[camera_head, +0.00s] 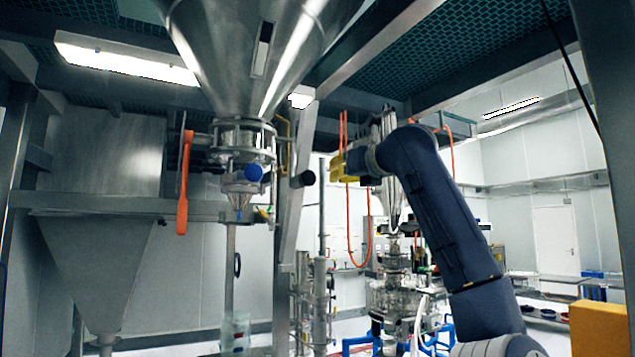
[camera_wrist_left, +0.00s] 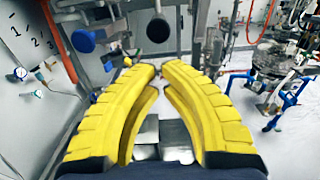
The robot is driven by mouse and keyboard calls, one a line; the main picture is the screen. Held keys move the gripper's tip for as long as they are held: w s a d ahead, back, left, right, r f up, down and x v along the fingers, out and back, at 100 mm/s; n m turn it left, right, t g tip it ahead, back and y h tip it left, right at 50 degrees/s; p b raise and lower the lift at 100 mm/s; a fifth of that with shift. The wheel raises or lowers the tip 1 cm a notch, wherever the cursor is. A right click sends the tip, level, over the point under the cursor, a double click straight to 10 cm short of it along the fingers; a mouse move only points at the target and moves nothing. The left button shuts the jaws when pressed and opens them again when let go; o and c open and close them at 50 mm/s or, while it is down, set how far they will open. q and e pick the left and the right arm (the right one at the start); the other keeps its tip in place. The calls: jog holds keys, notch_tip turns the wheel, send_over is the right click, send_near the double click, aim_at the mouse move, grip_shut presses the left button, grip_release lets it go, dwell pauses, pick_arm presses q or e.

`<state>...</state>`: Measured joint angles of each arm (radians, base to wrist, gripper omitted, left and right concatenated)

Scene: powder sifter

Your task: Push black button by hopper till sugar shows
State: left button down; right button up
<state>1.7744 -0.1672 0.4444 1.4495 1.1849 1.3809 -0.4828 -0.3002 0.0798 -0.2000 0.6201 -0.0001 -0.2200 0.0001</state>
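The steel hopper (camera_head: 258,50) hangs at the top of the head view, with a blue round cap (camera_head: 254,173) on its outlet. A black round button-like end (camera_head: 303,179) sits to the right of that cap. I see no sugar clearly.
An orange handle (camera_head: 184,183) hangs left of the hopper outlet. A steel post (camera_head: 292,220) stands beside the black end. A clear container (camera_head: 235,331) is low under the outlet. A machine with blue legs (camera_head: 400,305) stands behind my right arm.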

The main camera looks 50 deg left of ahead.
aim_at(310, 183)
pick_arm(q)
jog(key=x, duration=1.4)
jog(key=shift+f, duration=0.1)
jog(key=shift+x, duration=1.15)
jog(key=v, duration=1.4)
dwell(0.5)
